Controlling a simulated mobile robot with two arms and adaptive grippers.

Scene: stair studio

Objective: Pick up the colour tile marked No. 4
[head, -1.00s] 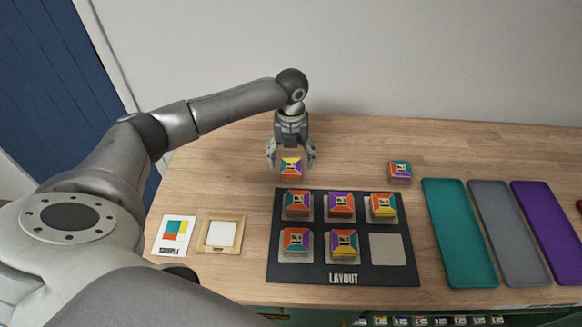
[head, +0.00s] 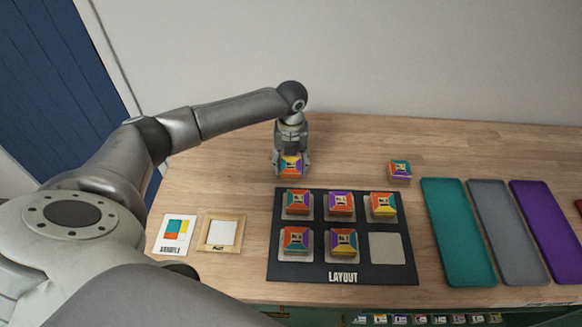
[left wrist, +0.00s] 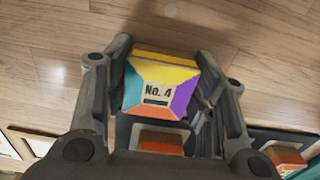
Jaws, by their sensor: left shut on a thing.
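The colour tile marked No. 4 (left wrist: 159,88) sits between the fingers of my left gripper in the left wrist view. Its top has yellow, purple, orange and teal sides around a pale label. In the head view the tile (head: 291,167) is at the table's back, behind the layout board (head: 343,279). My left gripper (head: 291,163) points down and is shut on it. I cannot tell whether the tile touches the table. My right gripper is not in view.
Several tiles stand on the layout board; its front right pad (head: 387,249) is bare. Another tile (head: 399,169) stands at the back right. Teal (head: 459,235), grey (head: 508,235) and purple (head: 545,225) trays lie right. A sample card (head: 174,235) and framed plot square (head: 222,232) lie left.

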